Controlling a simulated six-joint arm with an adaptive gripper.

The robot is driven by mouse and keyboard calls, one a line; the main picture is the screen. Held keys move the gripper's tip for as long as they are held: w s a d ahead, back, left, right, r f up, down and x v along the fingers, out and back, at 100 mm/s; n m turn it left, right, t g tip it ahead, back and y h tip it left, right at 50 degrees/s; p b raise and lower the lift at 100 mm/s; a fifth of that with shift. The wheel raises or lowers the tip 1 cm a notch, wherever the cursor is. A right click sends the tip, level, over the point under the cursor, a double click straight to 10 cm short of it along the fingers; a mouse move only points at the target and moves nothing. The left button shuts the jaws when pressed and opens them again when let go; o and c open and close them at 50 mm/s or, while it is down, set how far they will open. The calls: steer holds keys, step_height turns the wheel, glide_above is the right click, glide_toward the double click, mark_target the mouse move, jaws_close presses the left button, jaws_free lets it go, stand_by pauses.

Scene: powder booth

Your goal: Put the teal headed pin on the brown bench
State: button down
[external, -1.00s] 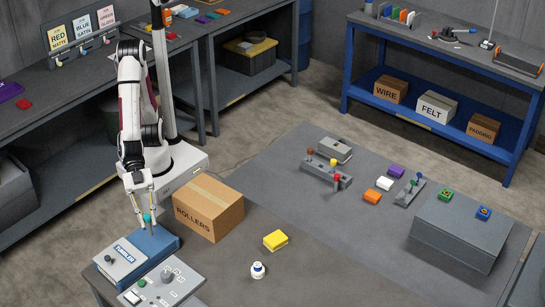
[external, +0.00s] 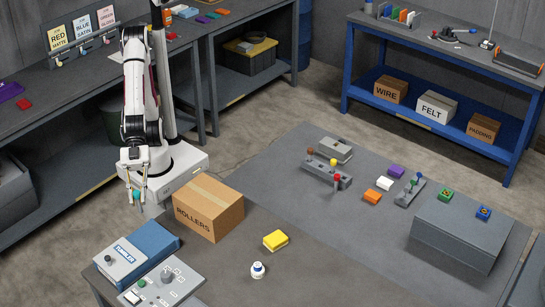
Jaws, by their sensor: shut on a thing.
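The teal headed pin (external: 136,196) is in my gripper (external: 137,200), which is shut on it. The teal head shows between the fingers; the rest of the pin is hard to make out. My gripper points down, left of the cardboard ROLLERS box and above and behind the blue-and-grey TUMBLER box. The bench (external: 325,275) in front has a bare brownish-grey top with a greyer mat-like area behind it.
The ROLLERS box (external: 208,208), the TUMBLER box (external: 150,240) and a grey control panel (external: 180,285) stand at the left of the bench. The front right of the bench top is clear.

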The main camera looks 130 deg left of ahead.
steer(key=shift+w+a+f, duration=0.2)
steer(key=shift+w+f, duration=0.05)
steer(key=shift+w, duration=0.05)
steer(key=w+a+f+n+t+y, duration=0.1)
steer(key=w+a+f+n+y, duration=0.1)
steer(key=w, duration=0.9)
steer(key=w+a+f+n+t+y, duration=0.1)
steer(key=w+a+f+n+y, duration=0.1)
steer(key=w, duration=0.9)
steer(key=w+a+f+n+t+y, duration=0.1)
steer(key=w+a+f+n+y, duration=0.1)
steer(key=w, duration=1)
steer(key=shift+a+f+y, duration=0.5)
steer(key=shift+a+y, duration=0.1)
steer(key=shift+a, duration=0.25)
steer(key=shift+w, duration=0.1)
step_height(320, 180, down, 6)
steer(key=shift+f, duration=0.15)
